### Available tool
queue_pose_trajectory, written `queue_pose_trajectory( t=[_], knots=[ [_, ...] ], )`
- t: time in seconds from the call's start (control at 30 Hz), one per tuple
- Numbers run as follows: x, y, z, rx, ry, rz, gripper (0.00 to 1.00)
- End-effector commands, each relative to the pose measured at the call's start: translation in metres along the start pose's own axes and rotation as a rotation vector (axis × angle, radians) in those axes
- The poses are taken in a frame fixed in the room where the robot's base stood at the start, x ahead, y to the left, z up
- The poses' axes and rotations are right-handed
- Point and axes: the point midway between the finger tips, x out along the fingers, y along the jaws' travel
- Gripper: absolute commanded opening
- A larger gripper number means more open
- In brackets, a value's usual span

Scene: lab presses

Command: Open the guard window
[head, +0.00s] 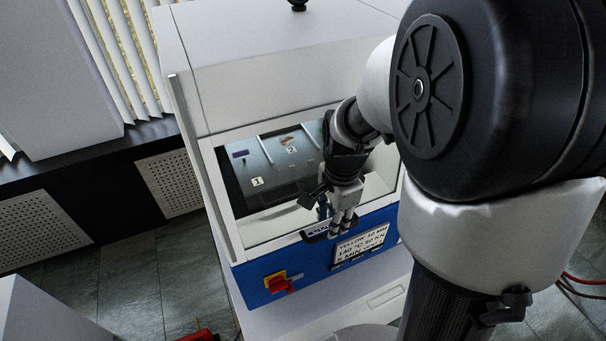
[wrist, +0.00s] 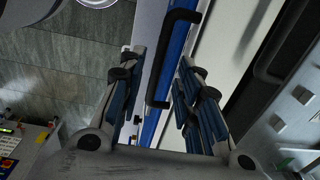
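The guard window (head: 275,215) is a clear pane in a pale frame on the front of the white and blue press. It looks closed, with numbered plates 1 and 2 visible behind it. Its black bar handle (head: 314,237) is at the lower edge, partly hidden by my gripper (head: 336,222). In the wrist view, the handle (wrist: 165,85) runs between the two spread fingers of my gripper (wrist: 158,62). Gaps show on both sides of the handle, and neither finger appears to touch it. How deep the handle lies between the fingers is unclear.
A red rotary switch (head: 279,284) and a label (head: 365,246) are on the blue panel (head: 250,290) below the window.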

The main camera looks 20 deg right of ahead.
Motion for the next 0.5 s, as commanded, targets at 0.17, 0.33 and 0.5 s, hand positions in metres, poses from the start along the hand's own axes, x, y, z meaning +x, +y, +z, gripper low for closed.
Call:
queue_pose_trajectory(
  t=[0.17, 0.33, 0.5],
  knots=[
    [0.028, 0.001, 0.000, -0.001, -0.001, 0.003, 0.31],
    [0.038, 0.000, 0.000, -0.001, 0.000, 0.000, 0.31],
    [0.039, 0.000, 0.000, -0.001, 0.000, -0.001, 0.31]
  ],
)
